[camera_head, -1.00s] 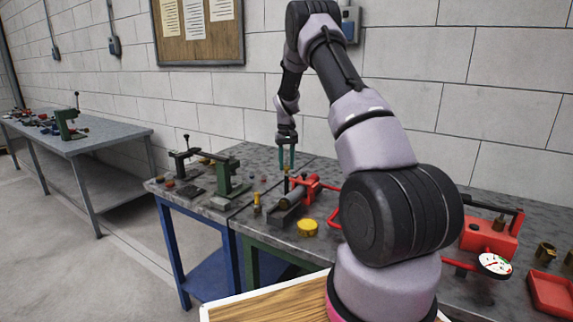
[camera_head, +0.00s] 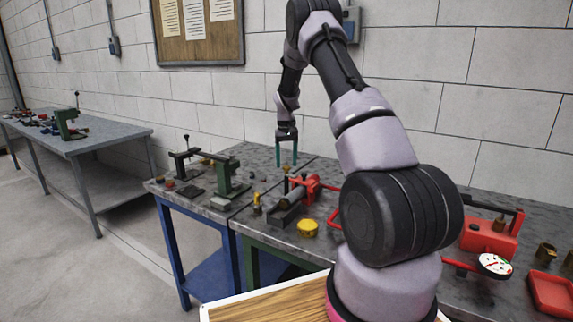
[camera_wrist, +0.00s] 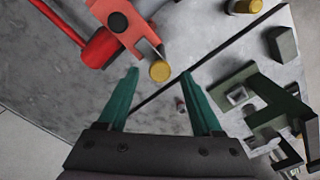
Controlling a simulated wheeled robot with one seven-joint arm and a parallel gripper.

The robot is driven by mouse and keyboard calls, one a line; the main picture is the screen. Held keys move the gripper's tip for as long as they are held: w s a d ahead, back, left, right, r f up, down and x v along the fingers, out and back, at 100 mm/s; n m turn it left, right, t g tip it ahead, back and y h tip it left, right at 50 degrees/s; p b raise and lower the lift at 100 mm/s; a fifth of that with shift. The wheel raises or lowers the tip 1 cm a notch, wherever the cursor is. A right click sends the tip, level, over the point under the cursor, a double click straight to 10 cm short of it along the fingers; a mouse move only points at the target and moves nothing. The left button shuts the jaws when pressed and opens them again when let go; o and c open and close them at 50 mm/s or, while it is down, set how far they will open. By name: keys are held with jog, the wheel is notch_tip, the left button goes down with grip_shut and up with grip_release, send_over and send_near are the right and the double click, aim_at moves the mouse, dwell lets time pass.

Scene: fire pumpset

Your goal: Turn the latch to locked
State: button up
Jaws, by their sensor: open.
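My gripper (camera_head: 287,164) has two teal fingers, spread open with nothing held, above the back of the worktable. In the wrist view, my gripper (camera_wrist: 160,74) has a small brass-capped pin (camera_wrist: 160,71) between its fingertips in the picture; I cannot tell the gap in depth. The pin is at the end of a red bracket (camera_wrist: 118,22) with a black round knob. In the head view, the red fixture (camera_head: 308,186) stands just right of and below the fingers. I cannot tell for sure which part is the latch or its present setting.
A green clamp stand (camera_head: 229,178) is to the left, and it also shows in the wrist view (camera_wrist: 265,105). A yellow cap (camera_head: 307,228) lies in front. A red pump unit (camera_head: 490,236) and a gauge (camera_head: 495,264) are at right. A block wall stands behind.

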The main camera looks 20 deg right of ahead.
aim_at(287, 167)
notch_tip(287, 167, up, 10)
jog(key=shift+f, duration=0.25)
dwell(0.4)
